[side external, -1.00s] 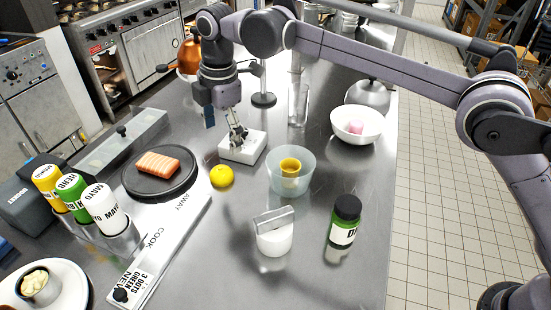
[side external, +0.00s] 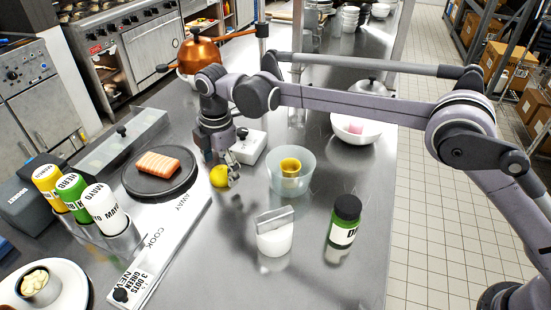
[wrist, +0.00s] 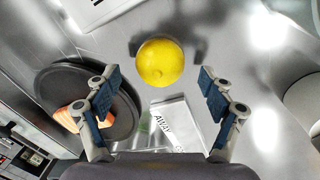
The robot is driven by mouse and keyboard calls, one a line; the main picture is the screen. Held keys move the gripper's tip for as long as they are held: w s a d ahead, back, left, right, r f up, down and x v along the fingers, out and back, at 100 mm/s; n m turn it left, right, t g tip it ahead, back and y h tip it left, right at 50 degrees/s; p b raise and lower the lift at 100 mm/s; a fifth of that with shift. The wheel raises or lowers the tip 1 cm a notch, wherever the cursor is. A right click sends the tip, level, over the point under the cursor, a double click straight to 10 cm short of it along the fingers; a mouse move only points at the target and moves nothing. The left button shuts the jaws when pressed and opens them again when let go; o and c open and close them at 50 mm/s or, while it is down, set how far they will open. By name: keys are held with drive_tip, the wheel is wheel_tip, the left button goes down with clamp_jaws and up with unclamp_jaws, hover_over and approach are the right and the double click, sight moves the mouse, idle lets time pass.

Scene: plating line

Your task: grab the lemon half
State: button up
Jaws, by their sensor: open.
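The lemon half (side external: 219,177) is a small yellow dome on the steel counter, between the dark round plate and the clear tub. My gripper (side external: 230,178) is low beside it and partly covers its right side in the side view. In the wrist view the lemon half (wrist: 160,62) shows whole, ahead of and centred between the two fingertips of my gripper (wrist: 161,86). The fingers are wide apart with nothing between them.
A dark plate (side external: 133,181) with a salmon piece (side external: 158,163) lies left. A white block (side external: 249,147) stands behind, and a clear tub (side external: 309,168) with a yellow cup (side external: 290,167) stands right. A white labelled board (side external: 172,222) lies in front.

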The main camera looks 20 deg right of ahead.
drive_tip(key=shift+f, duration=0.7)
drive_tip(key=c, duration=1.3)
drive_tip(key=shift+o, duration=0.2)
